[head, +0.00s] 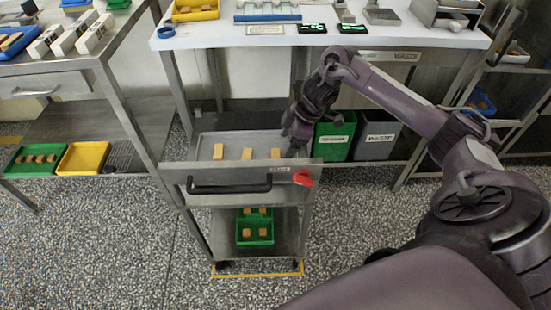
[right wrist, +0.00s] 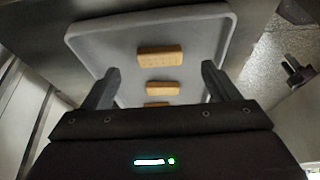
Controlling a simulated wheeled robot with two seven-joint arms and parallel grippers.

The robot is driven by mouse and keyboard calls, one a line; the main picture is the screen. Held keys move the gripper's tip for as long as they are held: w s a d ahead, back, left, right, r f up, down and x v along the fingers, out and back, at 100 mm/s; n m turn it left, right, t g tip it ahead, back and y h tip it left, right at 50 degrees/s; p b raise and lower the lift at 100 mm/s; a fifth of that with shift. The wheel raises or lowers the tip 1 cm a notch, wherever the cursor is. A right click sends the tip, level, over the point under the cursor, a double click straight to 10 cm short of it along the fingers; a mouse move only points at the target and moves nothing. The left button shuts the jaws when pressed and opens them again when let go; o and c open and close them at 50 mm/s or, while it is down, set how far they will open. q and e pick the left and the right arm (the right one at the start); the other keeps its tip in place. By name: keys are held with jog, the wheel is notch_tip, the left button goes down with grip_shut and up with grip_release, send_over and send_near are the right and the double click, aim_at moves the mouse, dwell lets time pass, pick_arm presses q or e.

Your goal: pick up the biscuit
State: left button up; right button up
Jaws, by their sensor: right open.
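Three golden-brown biscuits lie spaced apart in a row on a grey tray (head: 205,146) on top of a steel trolley: a left biscuit (head: 218,151), a middle biscuit (head: 247,153) and a right biscuit (head: 275,153). My right gripper (head: 292,146) is over the tray's right end, close to the right biscuit. In the right wrist view the gripper (right wrist: 160,85) is open and empty, its two fingers apart. One biscuit (right wrist: 160,56) shows beyond the fingertips, another (right wrist: 164,88) shows between the fingers, and a third (right wrist: 157,104) is partly hidden by the gripper body. My left gripper is not in view.
The trolley has a black handle (head: 229,188) and a red part (head: 303,178) at its front. Green trays (head: 255,232) with biscuits sit on its lower shelf. A green bin (head: 335,138) and a grey waste bin (head: 377,139) stand to the right, under a white-topped table (head: 410,38).

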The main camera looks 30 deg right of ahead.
aim_at(277, 156)
jog(key=x, duration=0.4)
jog(key=shift+w+a+f+b, duration=0.2)
jog(key=shift+a+f+b, duration=0.1)
jog(key=shift+b, duration=0.1)
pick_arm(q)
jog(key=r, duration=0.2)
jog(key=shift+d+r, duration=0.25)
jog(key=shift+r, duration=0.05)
pick_arm(e)
jog(key=c, duration=0.9)
